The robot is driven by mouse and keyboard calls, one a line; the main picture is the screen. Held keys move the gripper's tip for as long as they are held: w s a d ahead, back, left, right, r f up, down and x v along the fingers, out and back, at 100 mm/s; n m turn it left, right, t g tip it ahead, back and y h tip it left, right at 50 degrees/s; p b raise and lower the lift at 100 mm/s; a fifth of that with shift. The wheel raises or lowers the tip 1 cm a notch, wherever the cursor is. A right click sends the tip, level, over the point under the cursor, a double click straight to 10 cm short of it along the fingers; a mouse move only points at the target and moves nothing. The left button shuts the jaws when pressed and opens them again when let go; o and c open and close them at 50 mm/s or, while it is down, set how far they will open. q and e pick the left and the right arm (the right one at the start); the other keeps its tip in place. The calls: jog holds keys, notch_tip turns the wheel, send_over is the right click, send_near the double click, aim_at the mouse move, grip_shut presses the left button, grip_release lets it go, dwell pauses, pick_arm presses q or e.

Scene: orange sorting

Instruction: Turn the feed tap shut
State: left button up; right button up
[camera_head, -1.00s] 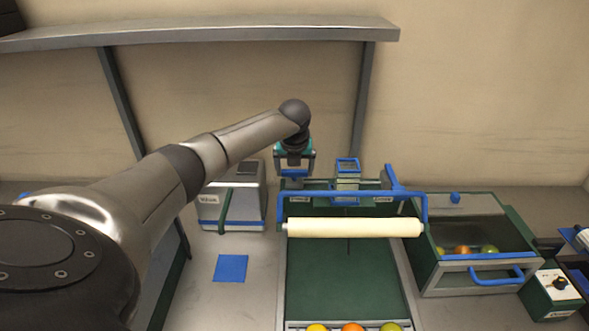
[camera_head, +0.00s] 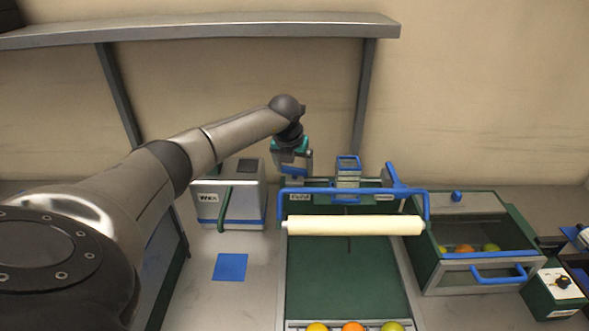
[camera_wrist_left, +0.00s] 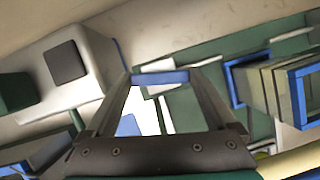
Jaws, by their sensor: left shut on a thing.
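My left gripper (camera_head: 292,168) reaches down behind the left back part of the green feed chute (camera_head: 345,272). In the left wrist view its two fingers (camera_wrist_left: 160,82) are apart with a blue bar (camera_wrist_left: 160,78) spanning between their tips. The bar looks like the feed tap's handle, and the gripper is shut on it. The tap's body and its exact angle are mostly hidden by the gripper in the head view. My right gripper is not in view.
A grey labelled box (camera_head: 206,208) with a green handle stands close left of the gripper. A blue-framed block (camera_head: 347,165) and a cream roller (camera_head: 355,225) are to the right. A fruit-holding bin (camera_head: 430,281) stands further right. A shelf (camera_head: 200,32) runs above.

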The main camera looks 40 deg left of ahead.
pick_arm(q)
jog(key=m+h+b, duration=0.1)
jog(key=m, duration=0.1)
jog(key=m+b, duration=0.1)
jog(key=m, duration=0.1)
jog(key=shift+a+m+t+h, duration=0.15)
jog(key=shift+m+t+h, duration=0.15)
jog(key=shift+h, duration=0.1)
jog(key=m+b, duration=0.1)
jog(key=m, duration=0.1)
jog(key=m+h+b, duration=0.1)
jog(key=m, duration=0.1)
jog(key=shift+a+m+h, duration=0.1)
jog(key=shift+m+h, duration=0.2)
jog(key=m+h+b, duration=0.1)
jog(key=m+b, duration=0.2)
jog(key=shift+w+g, duration=0.1)
jog(key=shift+g, duration=0.3)
jog(key=shift+a+m+g+h+b, duration=0.1)
jog(key=shift+m+g+h+b, duration=0.35)
jog(key=shift+m+b, duration=1.25)
jog(key=o, duration=1.1)
jog(key=shift+c, duration=0.2)
